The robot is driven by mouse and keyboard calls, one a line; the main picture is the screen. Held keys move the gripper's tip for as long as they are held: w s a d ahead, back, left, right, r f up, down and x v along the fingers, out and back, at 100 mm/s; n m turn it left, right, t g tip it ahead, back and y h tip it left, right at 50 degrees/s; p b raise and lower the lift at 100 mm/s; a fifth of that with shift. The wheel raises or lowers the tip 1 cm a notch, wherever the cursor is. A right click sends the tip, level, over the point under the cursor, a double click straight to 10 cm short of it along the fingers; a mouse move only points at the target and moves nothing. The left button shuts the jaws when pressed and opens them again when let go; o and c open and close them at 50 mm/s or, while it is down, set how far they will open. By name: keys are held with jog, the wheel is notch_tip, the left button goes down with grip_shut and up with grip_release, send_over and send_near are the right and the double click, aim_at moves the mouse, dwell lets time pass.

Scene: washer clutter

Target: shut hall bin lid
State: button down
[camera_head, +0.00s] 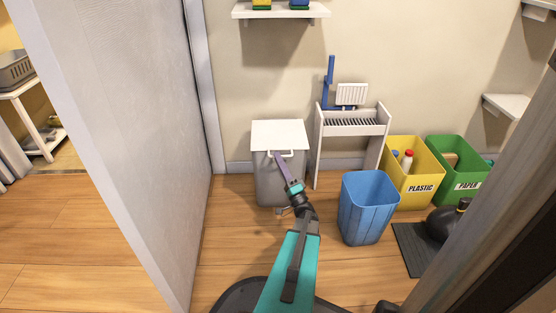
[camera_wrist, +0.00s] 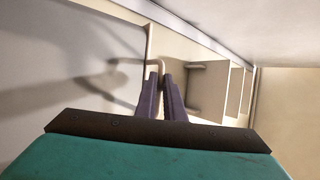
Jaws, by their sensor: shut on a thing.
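The hall bin (camera_head: 272,185) is a grey bin standing against the back wall. Its white lid (camera_head: 280,133) lies across the top and looks close to level; I cannot tell whether it is fully seated. A pale bar handle (camera_head: 289,153) sticks out at the lid's front edge. My gripper (camera_head: 277,156) reaches it from the front and is shut on the handle. In the wrist view, my gripper (camera_wrist: 163,77) has its two purple fingers close together at the pale handle (camera_wrist: 130,68), beside a white surface with dark shadows. The fingers partly hide the handle.
A blue open bin (camera_head: 366,205) stands right of my arm. A grey door panel (camera_head: 125,120) bounds the left. A wall shelf (camera_head: 281,12) is above.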

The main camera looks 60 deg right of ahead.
jog(key=shift+d+f+m+g, duration=0.15)
jog(key=shift+d+f+g, duration=0.15)
jog(key=shift+f, duration=0.35)
jog(key=shift+d+f+m+g, duration=0.2)
jog(key=shift+d+f, duration=0.1)
jog(key=shift+f, duration=0.3)
jog(key=c, duration=1.9)
grip_release()
jog(key=shift+s+d+f, duration=0.1)
jog(key=shift+f, duration=0.05)
jog(key=shift+r, duration=0.35)
